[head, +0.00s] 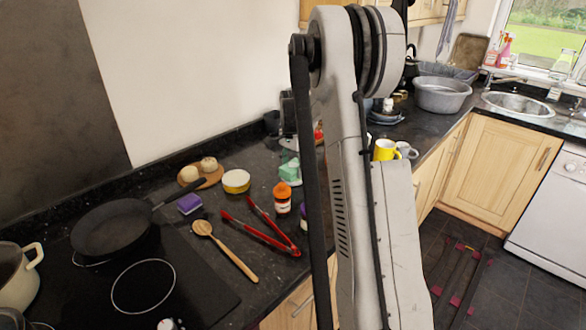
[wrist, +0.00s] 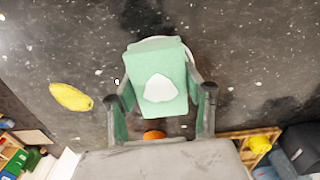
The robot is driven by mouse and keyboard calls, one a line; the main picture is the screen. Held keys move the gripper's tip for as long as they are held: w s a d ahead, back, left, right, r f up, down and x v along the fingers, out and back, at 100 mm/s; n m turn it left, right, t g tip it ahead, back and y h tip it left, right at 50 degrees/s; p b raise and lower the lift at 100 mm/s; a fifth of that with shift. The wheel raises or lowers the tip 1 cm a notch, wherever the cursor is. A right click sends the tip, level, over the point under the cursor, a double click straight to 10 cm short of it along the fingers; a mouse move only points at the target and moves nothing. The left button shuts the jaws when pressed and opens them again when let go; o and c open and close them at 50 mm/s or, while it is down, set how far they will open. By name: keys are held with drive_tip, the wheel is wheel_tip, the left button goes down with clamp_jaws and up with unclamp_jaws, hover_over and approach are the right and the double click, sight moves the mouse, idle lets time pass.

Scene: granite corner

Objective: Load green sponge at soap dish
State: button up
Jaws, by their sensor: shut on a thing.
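The green sponge (wrist: 150,52) is a pale green block with a white patch on its face, between the two fingers of my gripper (wrist: 160,98) in the wrist view. My gripper is shut on it. A white curved rim (wrist: 189,52) shows just behind the sponge; it may be the soap dish, but most of it is hidden. In the head view a small green block (head: 290,170), likely the sponge, shows just left of my arm, near the counter's back. My arm hides the gripper there. I cannot tell whether the sponge touches the rim.
An orange-capped bottle (head: 282,198), red tongs (head: 260,234) and a wooden spoon (head: 226,250) lie or stand nearby. A yellow mug (head: 385,150) stands right of my arm.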

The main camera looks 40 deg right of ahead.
sight(293, 165)
drive_tip(key=shift+r+p, duration=1.45)
drive_tip(key=shift+r, duration=2)
